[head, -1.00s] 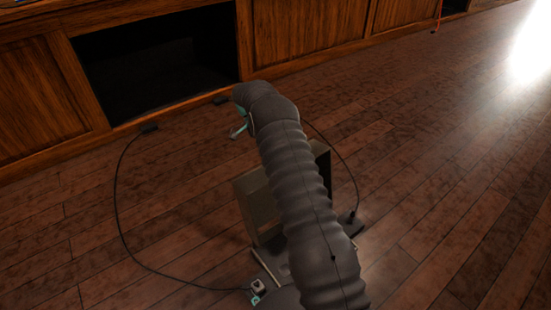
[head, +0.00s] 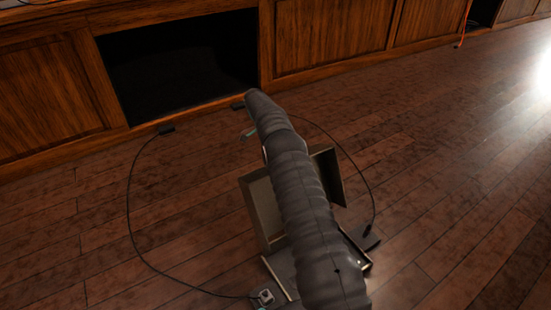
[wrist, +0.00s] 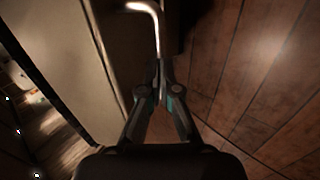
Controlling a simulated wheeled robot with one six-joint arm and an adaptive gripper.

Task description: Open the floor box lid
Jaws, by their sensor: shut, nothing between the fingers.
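The floor box (head: 279,272) sits in the wooden floor, partly hidden behind my arm. Its lid (head: 262,215) stands raised and tilted above the box, its middle covered by my arm. In the wrist view, a broad beige panel (wrist: 70,55), apparently the lid, fills the left side. My gripper (wrist: 158,78) is shut and empty beside this panel, to its right. A pale bent metal rod (wrist: 150,12) shows just beyond the fingertips; I cannot tell whether they touch it.
A black cable (head: 130,200) curves over the floor at the left, and another cable (head: 360,175) runs at the right. A wooden cabinet (head: 330,35) with a dark open bay stands behind. The floor to the right (head: 460,210) is clear.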

